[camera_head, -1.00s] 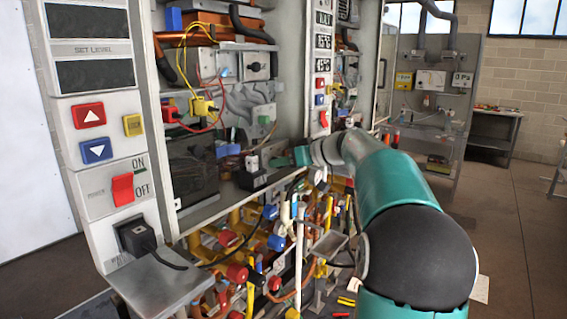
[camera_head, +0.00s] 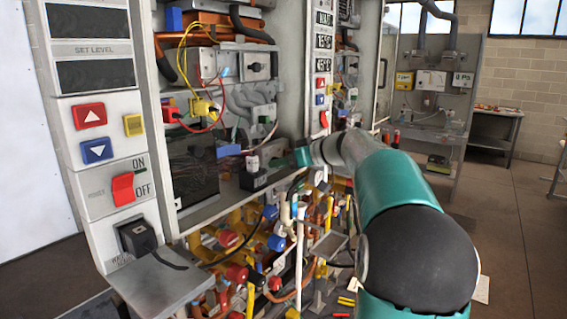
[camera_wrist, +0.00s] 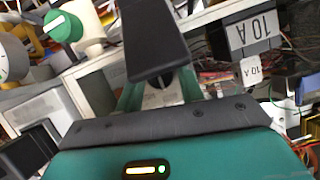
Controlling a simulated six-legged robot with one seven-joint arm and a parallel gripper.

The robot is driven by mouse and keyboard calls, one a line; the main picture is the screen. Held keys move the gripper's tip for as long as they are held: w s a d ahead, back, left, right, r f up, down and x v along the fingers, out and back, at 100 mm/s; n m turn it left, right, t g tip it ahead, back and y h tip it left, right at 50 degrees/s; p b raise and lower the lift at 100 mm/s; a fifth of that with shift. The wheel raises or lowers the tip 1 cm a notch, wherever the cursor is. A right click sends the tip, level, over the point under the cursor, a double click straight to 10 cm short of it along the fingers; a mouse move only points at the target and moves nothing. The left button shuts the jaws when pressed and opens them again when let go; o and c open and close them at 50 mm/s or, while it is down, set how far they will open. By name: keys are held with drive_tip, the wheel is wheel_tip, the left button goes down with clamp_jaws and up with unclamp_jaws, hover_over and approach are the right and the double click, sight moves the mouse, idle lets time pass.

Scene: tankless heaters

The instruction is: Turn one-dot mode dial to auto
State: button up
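A grey box with a black rotary knob (camera_head: 256,68) is on the upper part of the near heater. A similar dark knob (camera_head: 352,66) shows on the heater behind it. I cannot make out dots on either, so I cannot tell which is the one-dot mode dial. My gripper (camera_head: 291,158) is low in front of the near heater, below the knob box and close to the small parts there. In the wrist view, teal gripper parts show around a dark bar that hides the middle. A small pale round part with a dark slot (camera_wrist: 161,82) shows just below the bar's end.
A green knob with a white pointer (camera_wrist: 63,26) is at the wrist view's upper left, and a box marked 10 A (camera_wrist: 253,33) at its upper right. Pipes and coloured valves (camera_head: 262,245) crowd below the heater.

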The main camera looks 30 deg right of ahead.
drive_tip(key=v, duration=1.3)
drive_tip(key=shift+s+r, duration=0.2)
drive_tip(key=shift+s, duration=0.1)
drive_tip(key=shift+s+d, duration=0.1)
